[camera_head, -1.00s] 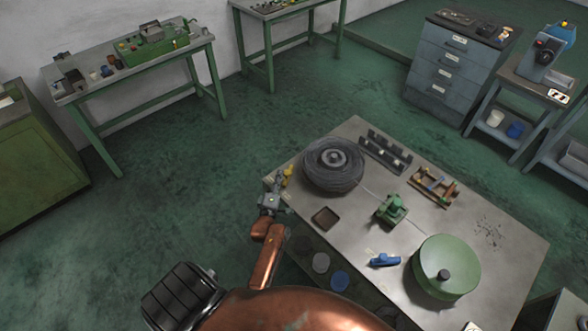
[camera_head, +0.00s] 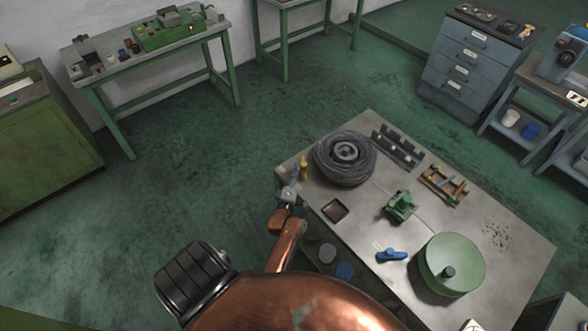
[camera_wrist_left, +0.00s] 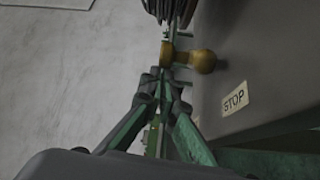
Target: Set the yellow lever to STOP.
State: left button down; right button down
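The yellow lever (camera_head: 304,167) stands at the table's far left corner in the head view. In the left wrist view the yellow lever (camera_wrist_left: 201,61) shows a rounded knob pointing right, toward the side with a STOP label (camera_wrist_left: 235,98). The knob is above and left of that label. My left gripper (camera_head: 291,188) is just in front of the lever in the head view. In the left wrist view its fingers (camera_wrist_left: 163,82) are drawn close together, just below the lever's pivot end, with nothing seen between them. Contact with the lever cannot be told. My right gripper is not in view.
The grey table (camera_head: 500,270) carries a dark wire coil (camera_head: 345,160) beside the lever, a small brown tray (camera_head: 334,210), a green machine part (camera_head: 401,205), a blue tool (camera_head: 391,255) and a green drum (camera_head: 452,264). Open green floor (camera_head: 190,170) lies to the left.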

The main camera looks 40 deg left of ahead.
pick_arm(q)
jog(key=shift+w+d+f+h, duration=0.1)
jog(key=shift+w+d+h, duration=0.1)
jog(key=shift+w+d, duration=0.25)
jog(key=shift+w+d+h, duration=0.2)
jog(key=shift+d, duration=0.4)
jog(key=a+v, duration=0.1)
jog(key=v, duration=0.7)
jog(key=shift+s+a+f+y, duration=0.2)
jog(key=shift+s+y, duration=0.2)
jog(key=shift+s, duration=0.25)
jog(key=shift+w+d+x, duration=0.1)
jog(key=shift+d+x, duration=0.1)
jog(key=shift+x, duration=0.75)
jog(key=shift+w+d+x, duration=0.1)
jog(key=shift+d+x, duration=0.05)
jog(key=shift+x, duration=0.85)
jog(key=shift+w+d+x, duration=0.1)
jog(key=shift+d+x, duration=0.1)
jog(key=shift+x, duration=0.75)
jog(key=shift+r, duration=0.2)
